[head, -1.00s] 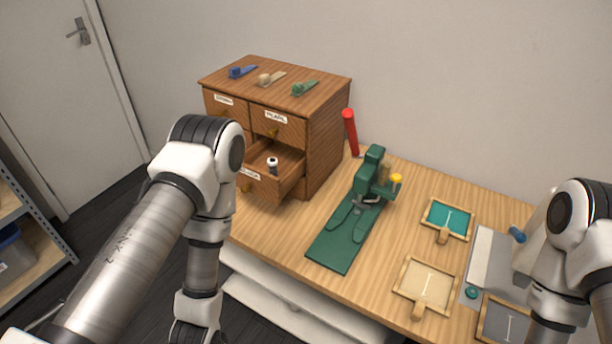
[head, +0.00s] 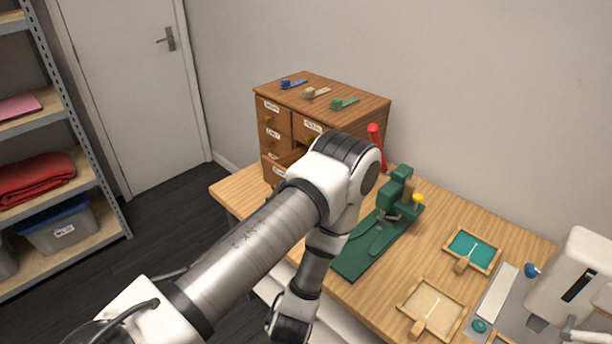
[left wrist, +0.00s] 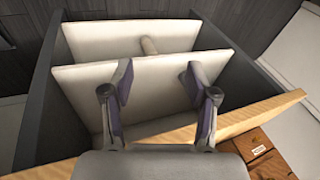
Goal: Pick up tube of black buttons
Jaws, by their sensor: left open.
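The tube of black buttons cannot be made out now. My left arm covers most of the open lower drawer (head: 282,168) of the wooden cabinet (head: 350,115). My left gripper (left wrist: 157,82) is open and empty in the left wrist view, in front of pale panels below the wooden table edge. In the head view only part of it shows at the bottom, low in front of the table and well apart from the drawer. The cabinet's front also shows at the lower right of the left wrist view (left wrist: 268,150). My right gripper is not in view.
Wooden-framed trays (head: 432,308) and a white machine (head: 575,285) are farther right. Small coloured clips lie on the cabinet top. A shelf rack (head: 85,150) stands at the left.

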